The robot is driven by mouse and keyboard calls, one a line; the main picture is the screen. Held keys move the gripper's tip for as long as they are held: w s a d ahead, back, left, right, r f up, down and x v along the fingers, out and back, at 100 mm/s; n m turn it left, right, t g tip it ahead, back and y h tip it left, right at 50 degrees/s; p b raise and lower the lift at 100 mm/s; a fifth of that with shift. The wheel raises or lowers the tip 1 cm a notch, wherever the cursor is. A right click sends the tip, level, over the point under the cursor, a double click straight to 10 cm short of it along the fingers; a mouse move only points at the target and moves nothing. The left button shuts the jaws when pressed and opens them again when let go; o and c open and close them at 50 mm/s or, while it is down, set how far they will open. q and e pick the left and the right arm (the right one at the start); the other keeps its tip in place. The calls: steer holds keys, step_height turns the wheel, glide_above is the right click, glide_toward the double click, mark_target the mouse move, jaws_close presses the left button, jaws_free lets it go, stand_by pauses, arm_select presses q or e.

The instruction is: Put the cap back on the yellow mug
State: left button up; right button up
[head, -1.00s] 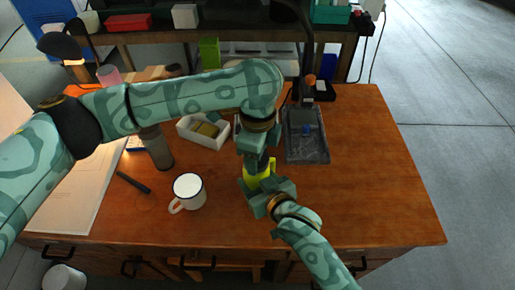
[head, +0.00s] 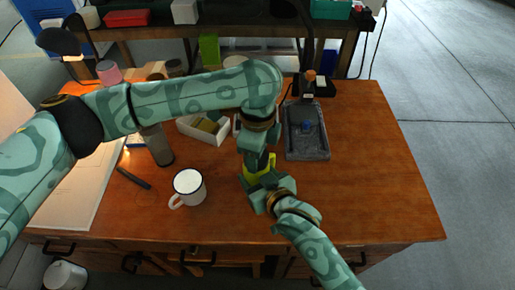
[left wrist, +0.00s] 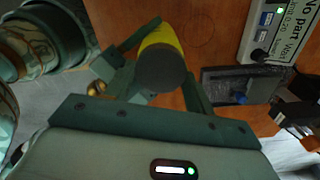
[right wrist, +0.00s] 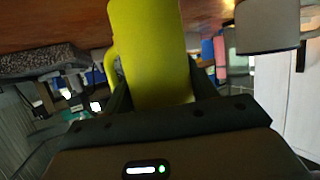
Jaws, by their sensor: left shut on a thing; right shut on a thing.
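The yellow mug (head: 258,169) is near the middle of the wooden table, partly hidden by both grippers. It fills the upper middle of the right wrist view (right wrist: 150,45), with its handle at the left. My right gripper (head: 268,188) is shut on the mug from the near side. My left gripper (head: 254,150) reaches down from above and is shut on the dark round cap, which shows in the left wrist view (left wrist: 160,68). The yellow mug shows right behind the cap there. I cannot tell whether the cap is seated or just above the rim.
A white mug (head: 188,188) stands left of the grippers, with a dark pen (head: 133,178) and a grey cylinder (head: 157,146) beyond. A white box (head: 217,138) and a dark tray (head: 305,148) lie behind. The table's right side is clear.

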jaws_close()
arm_select(q)
steer(key=m, duration=0.7)
steer(key=shift+s, duration=0.1)
steer(key=m, duration=0.3)
steer(key=shift+a, duration=0.1)
steer(key=m, duration=0.6)
steer(key=shift+a, duration=0.1)
steer(key=m, duration=0.3)
steer(key=shift+f+m, duration=0.1)
steer(key=shift+m, duration=0.3)
steer(key=m, duration=0.6)
steer(key=shift+a, duration=0.1)
steer(key=m, duration=0.6)
steer(key=shift+d+m, duration=0.35)
steer(key=shift+m, duration=0.85)
steer(key=shift+w+a+m, duration=0.2)
steer(key=shift+a+m, duration=0.1)
steer(key=shift+m, duration=0.5)
steer(key=o, duration=1)
